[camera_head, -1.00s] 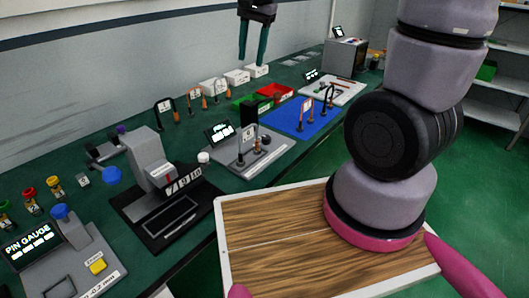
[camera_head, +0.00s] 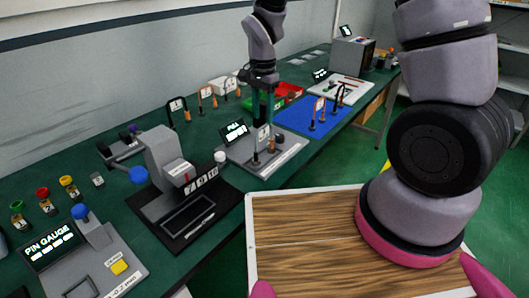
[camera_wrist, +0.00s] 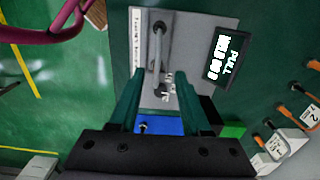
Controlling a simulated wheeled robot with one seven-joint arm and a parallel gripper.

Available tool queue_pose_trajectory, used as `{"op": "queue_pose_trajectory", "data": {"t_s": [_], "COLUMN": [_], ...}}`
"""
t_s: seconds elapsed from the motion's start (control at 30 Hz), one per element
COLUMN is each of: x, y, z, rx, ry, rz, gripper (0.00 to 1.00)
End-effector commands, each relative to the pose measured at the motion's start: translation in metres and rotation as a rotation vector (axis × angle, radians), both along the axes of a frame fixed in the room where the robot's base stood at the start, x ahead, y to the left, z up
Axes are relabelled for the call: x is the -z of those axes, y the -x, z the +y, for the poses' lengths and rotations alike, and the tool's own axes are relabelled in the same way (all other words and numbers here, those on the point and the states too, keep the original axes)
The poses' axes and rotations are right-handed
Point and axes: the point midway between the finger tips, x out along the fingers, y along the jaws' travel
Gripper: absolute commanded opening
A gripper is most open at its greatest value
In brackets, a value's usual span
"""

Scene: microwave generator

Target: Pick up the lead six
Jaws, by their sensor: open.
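A lead with a white tag (camera_head: 263,136) stands on the grey pull tester (camera_head: 285,152); its number is too small to read surely. My gripper (camera_head: 262,118) is open, pointing down over the tester at this lead. In the wrist view the open fingers (camera_wrist: 156,88) straddle the tag area, and a grey bar or lead (camera_wrist: 157,45) lies ahead between them. Other tagged leads stand at the back (camera_head: 178,105) and on the blue mat (camera_head: 320,106). I cannot tell from the tags which lead is six. Nothing is visibly held.
The tester's screen (camera_head: 236,132) reads PULL, beside the gripper. A grey press-like machine (camera_head: 163,160) and the pin gauge station (camera_head: 95,250) stand at the left. Green and red bins (camera_head: 288,90) are behind.

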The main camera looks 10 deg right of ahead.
Motion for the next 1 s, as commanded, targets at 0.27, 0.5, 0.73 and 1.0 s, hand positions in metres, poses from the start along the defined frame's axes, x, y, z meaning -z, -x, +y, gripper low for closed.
{"op": "queue_pose_trajectory", "data": {"t_s": [0.27, 0.5, 0.73, 1.0], "x": [0.04, 0.046, 0.046, 0.046], "y": [0.003, 0.003, 0.003, 0.003], "z": [-0.004, -0.003, -0.003, -0.003], "rx": [0.0, 0.0, 0.0, 0.0], "ry": [0.002, 0.001, 0.001, 0.001], "rz": [0.004, 0.001, 0.001, 0.001], "gripper": [0.47, 0.47, 0.0, 0.0]}}
